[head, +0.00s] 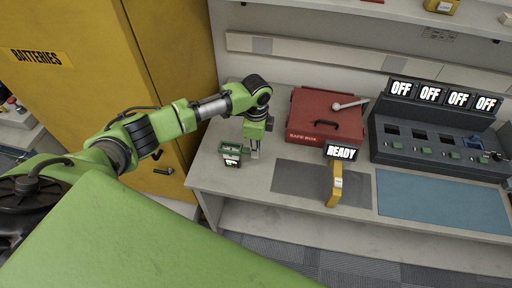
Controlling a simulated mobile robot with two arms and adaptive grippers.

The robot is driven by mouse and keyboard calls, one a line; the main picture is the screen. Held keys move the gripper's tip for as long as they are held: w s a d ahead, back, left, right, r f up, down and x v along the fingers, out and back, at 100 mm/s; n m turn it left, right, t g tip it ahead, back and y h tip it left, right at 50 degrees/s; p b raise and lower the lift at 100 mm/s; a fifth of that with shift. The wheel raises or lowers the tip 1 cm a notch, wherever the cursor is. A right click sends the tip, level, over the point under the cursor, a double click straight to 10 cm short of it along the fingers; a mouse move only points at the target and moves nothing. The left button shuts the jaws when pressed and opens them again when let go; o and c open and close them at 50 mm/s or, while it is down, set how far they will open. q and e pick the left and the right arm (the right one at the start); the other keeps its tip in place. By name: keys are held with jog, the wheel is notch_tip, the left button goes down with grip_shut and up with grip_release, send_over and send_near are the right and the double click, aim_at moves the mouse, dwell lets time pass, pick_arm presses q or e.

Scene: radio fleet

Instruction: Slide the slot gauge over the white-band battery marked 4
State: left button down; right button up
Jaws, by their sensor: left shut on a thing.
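My left gripper (255,152) points down at the left part of the bench. It is shut on a small pale thing between its fingers, too small here to identify surely as the slot gauge. Just left of it stands a small dark green open-topped holder (231,153) with a white label on its front. I cannot read the label or make out a white-band battery marked 4.
A red box (318,123) with a handle lies behind, right of the gripper. A yellow device (334,187) stands by a READY display on a grey mat (298,180). A dark rack (430,150) with several OFF displays and a blue mat (440,203) are at right. A yellow cabinet (165,50) stands left.

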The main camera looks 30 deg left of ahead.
pick_arm(q)
jog(key=shift+f+b, duration=0.65)
jog(key=shift+f, duration=0.75)
dwell(0.9)
jog(key=shift+r, duration=0.15)
dwell(0.7)
jog(key=shift+r+p, duration=1.35)
jog(key=shift+r, duration=0.05)
jog(key=shift+r, duration=0.4)
jog(key=shift+r, duration=1.05)
